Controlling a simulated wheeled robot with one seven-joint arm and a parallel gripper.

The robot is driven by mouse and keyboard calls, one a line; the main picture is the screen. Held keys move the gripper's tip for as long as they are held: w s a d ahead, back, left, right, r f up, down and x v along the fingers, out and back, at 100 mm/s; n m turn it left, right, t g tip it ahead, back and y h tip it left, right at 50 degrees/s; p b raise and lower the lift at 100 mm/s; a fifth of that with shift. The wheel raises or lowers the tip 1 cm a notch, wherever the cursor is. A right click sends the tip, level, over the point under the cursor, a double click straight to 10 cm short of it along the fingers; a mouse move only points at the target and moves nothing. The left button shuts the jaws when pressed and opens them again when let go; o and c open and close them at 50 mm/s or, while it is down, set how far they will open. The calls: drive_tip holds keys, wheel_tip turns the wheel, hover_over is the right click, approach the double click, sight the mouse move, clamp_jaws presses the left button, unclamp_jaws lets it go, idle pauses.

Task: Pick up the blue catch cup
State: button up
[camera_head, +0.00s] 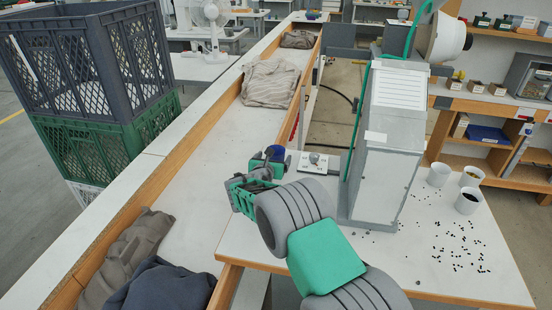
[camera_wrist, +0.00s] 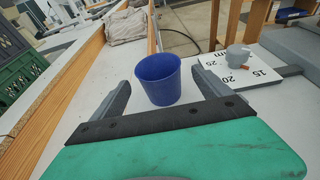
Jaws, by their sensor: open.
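The blue catch cup (camera_wrist: 158,80) stands upright in the wrist view, between and just beyond the fingers of my open gripper (camera_wrist: 166,98). No finger visibly touches it. In the head view the cup (camera_head: 275,153) is partly hidden behind my gripper (camera_head: 264,165), which reaches over the near left corner of the press table. The cup's base is not clear in the head view.
A grey press (camera_head: 388,150) stands right of the cup, with a white marked plate (camera_head: 313,163) beside it. White cups (camera_head: 468,200) and scattered dark eyelets lie at the right. A wood-edged trough with folded cloths (camera_head: 270,82) runs along the left.

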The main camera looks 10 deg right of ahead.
sight(278, 151)
drive_tip(key=x, duration=0.4)
drive_tip(key=shift+r, duration=0.2)
drive_tip(key=shift+c, duration=0.5)
drive_tip(key=c, duration=1.3)
